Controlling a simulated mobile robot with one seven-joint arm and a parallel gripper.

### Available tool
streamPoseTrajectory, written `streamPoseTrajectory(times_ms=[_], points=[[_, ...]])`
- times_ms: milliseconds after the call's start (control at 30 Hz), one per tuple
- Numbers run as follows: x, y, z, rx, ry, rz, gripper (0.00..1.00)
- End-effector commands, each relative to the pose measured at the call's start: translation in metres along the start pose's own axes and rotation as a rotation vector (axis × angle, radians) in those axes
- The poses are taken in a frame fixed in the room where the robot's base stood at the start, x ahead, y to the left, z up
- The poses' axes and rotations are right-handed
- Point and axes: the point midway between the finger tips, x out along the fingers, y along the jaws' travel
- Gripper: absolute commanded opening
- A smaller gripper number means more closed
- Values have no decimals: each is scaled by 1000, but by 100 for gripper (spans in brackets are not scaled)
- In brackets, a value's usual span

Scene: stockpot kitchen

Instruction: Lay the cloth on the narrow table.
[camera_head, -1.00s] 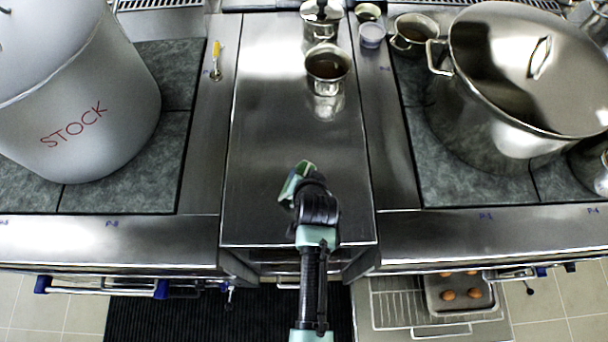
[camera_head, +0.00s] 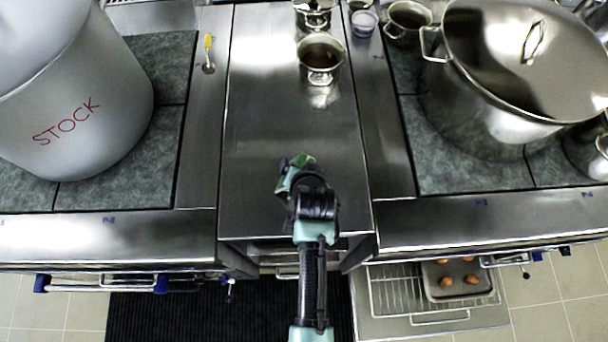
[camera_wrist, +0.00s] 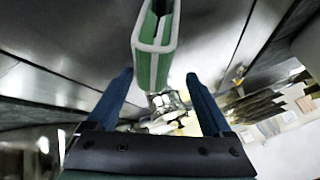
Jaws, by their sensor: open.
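The narrow table (camera_head: 255,130) is the shiny metal counter between two stove blocks. The green cloth with a pale border (camera_head: 297,172) is a small folded bundle at the tip of my gripper (camera_head: 290,178), over the front part of this table. In the wrist view the folded cloth (camera_wrist: 153,55) stands out ahead of the two blue fingers, lined up with the gap between them. My gripper (camera_wrist: 158,77) is open, with space on both sides of the cloth. I cannot tell whether the cloth touches the table; its underside is hidden.
A metal cup of dark liquid (camera_head: 320,58) stands towards the back of the narrow table. A large stockpot (camera_head: 75,110) is at left, a lidded steel pot (camera_head: 480,110) at right. A yellow-handled utensil (camera_head: 208,55) lies left. An egg tray (camera_head: 458,280) sits low right.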

Motion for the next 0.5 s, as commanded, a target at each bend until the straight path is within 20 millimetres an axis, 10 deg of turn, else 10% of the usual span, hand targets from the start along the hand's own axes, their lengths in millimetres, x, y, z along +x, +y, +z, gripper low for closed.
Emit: streamPoseTrajectory(times_ms=[500], points=[[-83, 1, 0, 2, 1, 0, 84]])
